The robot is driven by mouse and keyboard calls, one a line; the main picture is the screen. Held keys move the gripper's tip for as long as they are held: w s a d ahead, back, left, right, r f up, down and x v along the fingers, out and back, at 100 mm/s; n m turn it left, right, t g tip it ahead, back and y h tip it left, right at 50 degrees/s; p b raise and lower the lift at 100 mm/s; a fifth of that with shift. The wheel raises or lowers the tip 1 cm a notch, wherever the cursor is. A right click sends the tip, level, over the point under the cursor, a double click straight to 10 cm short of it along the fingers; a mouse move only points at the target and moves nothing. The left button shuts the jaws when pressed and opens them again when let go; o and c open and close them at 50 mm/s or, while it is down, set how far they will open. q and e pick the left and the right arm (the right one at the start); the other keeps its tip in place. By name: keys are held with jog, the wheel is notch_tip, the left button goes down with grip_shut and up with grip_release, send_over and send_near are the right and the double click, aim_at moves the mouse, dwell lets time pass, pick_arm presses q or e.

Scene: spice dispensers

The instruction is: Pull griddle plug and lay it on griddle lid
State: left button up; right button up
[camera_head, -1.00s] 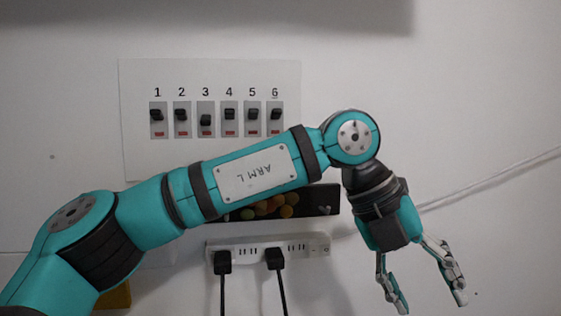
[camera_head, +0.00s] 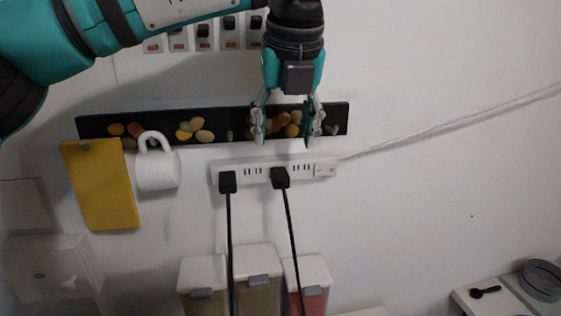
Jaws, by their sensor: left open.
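A white power strip (camera_head: 272,170) is fixed on the wall, with two black plugs in it. The left plug (camera_head: 227,182) and the right plug (camera_head: 280,178) each have a black cord hanging straight down. I cannot tell which one belongs to the griddle. My left gripper (camera_head: 287,136) is open and empty, pointing down, in front of the dark hook rail just above the right plug. Its fingertips appear apart from the plug. No griddle or griddle lid can be made out. My right gripper is not in view.
A hook rail (camera_head: 95,126) holds a yellow board (camera_head: 98,185) and a white mug (camera_head: 157,172). Lidded containers (camera_head: 253,262) stand below the strip. A white cable (camera_head: 440,130) runs right. A shelf (camera_head: 477,302) with a black spoon is lower right.

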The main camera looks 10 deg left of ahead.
aim_at(281, 174)
pick_arm(q)
jog(key=p+x, duration=0.2)
jog(key=x, duration=0.7)
jog(key=shift+w+f+p, duration=0.15)
jog(key=shift+f+p, duration=0.15)
jog(key=shift+d, duration=0.1)
grip_shut()
